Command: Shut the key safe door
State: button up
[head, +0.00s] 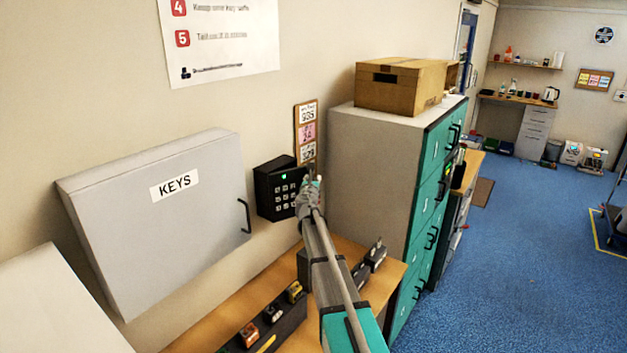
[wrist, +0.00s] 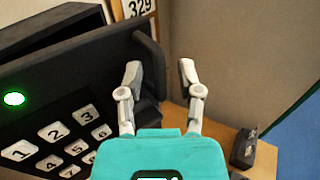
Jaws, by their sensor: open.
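The key safe (head: 275,192) is a small black box on the wall, with a white-button keypad and a green light on its door. In the wrist view the keypad door (wrist: 75,85) fills the left side, with an upright bar-like handle (wrist: 150,62) near its right end. The door stands out at an angle from the safe's dark body (wrist: 45,32), so it looks ajar. My gripper (head: 312,178) is at the door's right edge. In the wrist view its fingers (wrist: 160,68) are spread and empty, the left one overlapping the door. I cannot tell whether it touches.
A grey KEYS cabinet (head: 160,215) with a black handle is left of the safe. A grey and teal filing cabinet (head: 375,165) stands close on the right, carrying a cardboard box (head: 400,85). Below is a wooden bench (head: 225,318) with small items. Blue floor lies open at right.

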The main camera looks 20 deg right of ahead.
jog(key=shift+s, duration=0.1)
jog(key=v, duration=1.2)
jog(key=shift+f, duration=0.1)
dwell(0.3)
jog(key=s+a+f+m+g+b, duration=0.2)
jog(key=s+f+m+g+b, duration=0.6)
jog(key=s+f+m, duration=0.8)
jog(key=s+a+f+m+g+y+b, duration=0.4)
jog(key=s+a+f+m+g+y, duration=0.3)
jog(key=s+a+f+m, duration=0.7)
jog(key=shift+s+a+f+g+y, duration=0.4)
jog(key=shift+s+a+y, duration=0.3)
jog(key=shift+s+a, duration=0.1)
